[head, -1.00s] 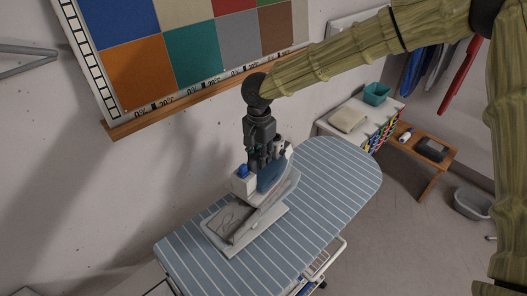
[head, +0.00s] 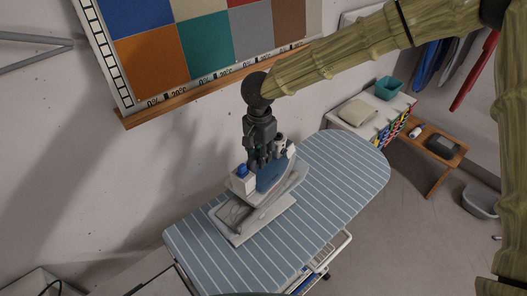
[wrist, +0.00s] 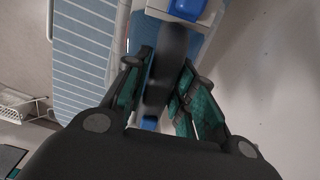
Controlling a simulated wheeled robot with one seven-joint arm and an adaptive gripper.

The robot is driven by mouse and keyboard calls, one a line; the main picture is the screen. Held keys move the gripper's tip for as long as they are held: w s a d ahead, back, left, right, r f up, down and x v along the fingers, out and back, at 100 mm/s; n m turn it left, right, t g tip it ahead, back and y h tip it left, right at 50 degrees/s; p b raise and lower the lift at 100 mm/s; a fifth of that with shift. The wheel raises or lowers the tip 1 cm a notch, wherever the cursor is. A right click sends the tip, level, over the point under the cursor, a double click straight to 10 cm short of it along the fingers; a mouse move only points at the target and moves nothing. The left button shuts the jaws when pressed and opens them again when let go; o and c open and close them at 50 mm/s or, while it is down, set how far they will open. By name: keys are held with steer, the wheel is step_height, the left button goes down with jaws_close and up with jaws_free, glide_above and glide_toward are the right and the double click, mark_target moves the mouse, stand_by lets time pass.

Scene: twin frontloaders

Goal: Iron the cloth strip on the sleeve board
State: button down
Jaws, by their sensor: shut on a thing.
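My gripper (head: 260,158) is shut on the handle of a white and blue iron (head: 270,178). The iron has a blue knob on its left end. In the wrist view, the dark handle (wrist: 166,75) lies between my fingers (wrist: 160,100). The iron is over a pale grey-white flat piece (head: 232,232) on the blue striped board (head: 335,175). I cannot tell whether the iron touches that piece, or whether it is a rest or a small board. The iron hides much of it. I cannot make out a cloth strip.
The board's right half is bare. A wall panel of coloured squares (head: 205,45) with a wooden ledge (head: 185,90) is close behind. At the right are a white cabinet with a teal bin (head: 389,88), a wooden bench (head: 445,160) and a grey basin (head: 480,201).

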mark_target(243, 165)
steer(key=shift+s+a, duration=0.65)
steer(key=shift+s, duration=0.3)
steer(key=shift+s+a, duration=0.7)
steer(key=shift+s, duration=0.2)
steer(key=shift+s+a, duration=0.65)
steer(key=shift+s, duration=0.3)
steer(key=s+a, duration=0.4)
steer(key=s, duration=0.2)
steer(key=shift+s+a, duration=0.2)
steer(key=shift+a, duration=0.2)
steer(key=shift+s+r, duration=0.1)
steer(key=s+a, duration=0.4)
steer(key=s, duration=0.2)
steer(key=shift+s+a, duration=0.15)
steer(key=shift+a, duration=0.2)
stand_by(0.4)
steer(key=shift+r, duration=1.9)
steer(key=shift+d, duration=0.1)
